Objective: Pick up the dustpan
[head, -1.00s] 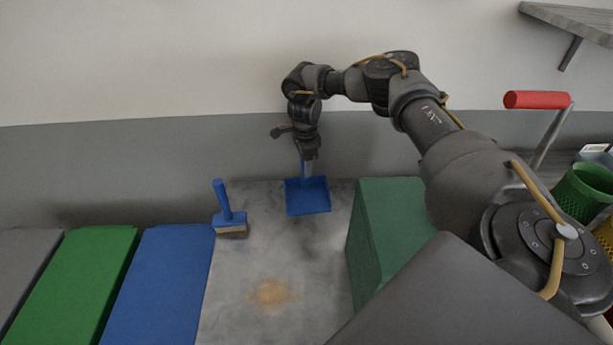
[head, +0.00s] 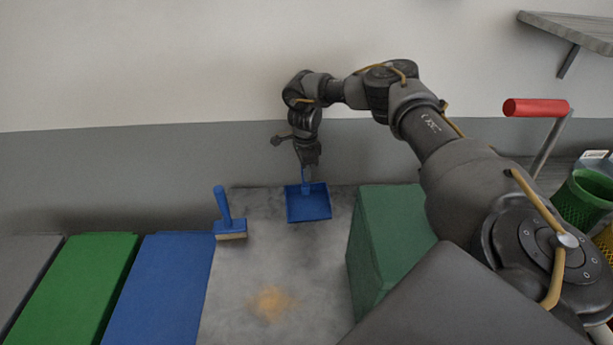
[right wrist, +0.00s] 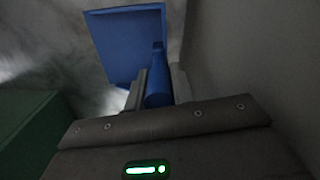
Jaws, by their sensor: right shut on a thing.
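The blue dustpan (head: 308,205) is at the back of the grey work surface, near the wall, with its handle pointing up. My right gripper (head: 306,168) reaches down over it and is shut on the handle. In the right wrist view the handle (right wrist: 157,85) runs between the two fingers (right wrist: 155,95), and the pan (right wrist: 120,40) shows beyond them. I cannot tell whether the pan touches the surface. My left gripper is not in view.
A blue hand brush (head: 228,218) stands left of the dustpan. A green block (head: 385,240) is to the right. Green and blue panels (head: 165,280) lie at left. A tan patch (head: 270,300) marks the surface. A red-handled bar and green basket are at far right.

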